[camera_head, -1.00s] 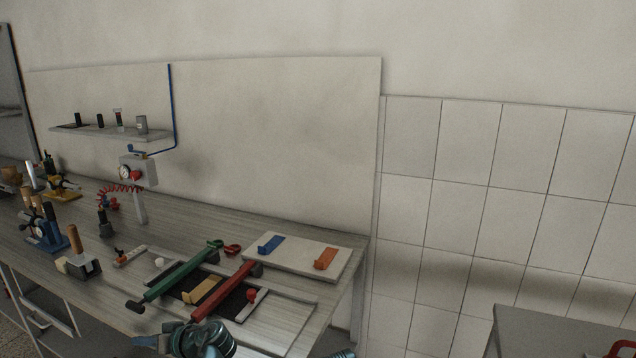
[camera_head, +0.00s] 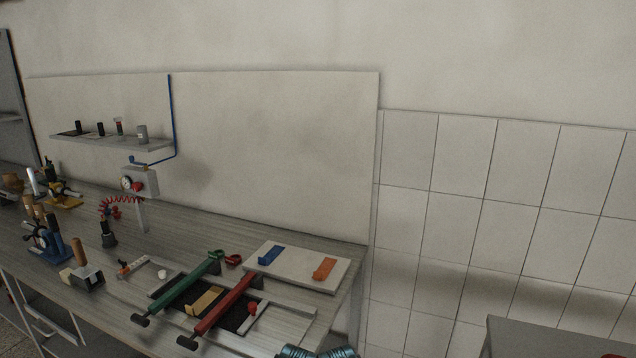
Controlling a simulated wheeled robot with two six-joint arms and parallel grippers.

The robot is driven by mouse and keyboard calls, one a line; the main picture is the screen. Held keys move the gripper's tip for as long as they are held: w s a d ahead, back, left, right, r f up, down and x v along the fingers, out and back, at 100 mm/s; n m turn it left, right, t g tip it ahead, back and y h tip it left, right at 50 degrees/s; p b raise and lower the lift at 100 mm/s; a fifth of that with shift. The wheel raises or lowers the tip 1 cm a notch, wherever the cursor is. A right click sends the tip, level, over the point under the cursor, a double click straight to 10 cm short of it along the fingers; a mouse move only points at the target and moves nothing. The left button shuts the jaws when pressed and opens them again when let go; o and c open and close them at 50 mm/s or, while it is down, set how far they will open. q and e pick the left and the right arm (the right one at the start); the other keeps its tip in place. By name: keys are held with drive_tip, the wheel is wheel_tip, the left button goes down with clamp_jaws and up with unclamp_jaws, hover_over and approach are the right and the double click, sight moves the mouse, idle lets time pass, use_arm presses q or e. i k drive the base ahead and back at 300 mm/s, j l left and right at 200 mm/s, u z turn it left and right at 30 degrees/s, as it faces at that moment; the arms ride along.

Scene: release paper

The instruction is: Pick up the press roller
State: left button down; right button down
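A ribbed teal part of my arm (camera_head: 312,352) shows at the bottom edge, in front of the bench. I cannot tell which arm it belongs to. Neither gripper's fingers are in view.
On the workbench (camera_head: 200,222), a frame with green (camera_head: 190,285) and red (camera_head: 222,305) bars lies beside a white board (camera_head: 297,268) with blue and orange clips. Tools crowd the far left. A gauge box (camera_head: 138,182) stands at the back. A grey table (camera_head: 540,335) is at lower right.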

sight(86, 269)
drive_tip(key=u, duration=1.4)
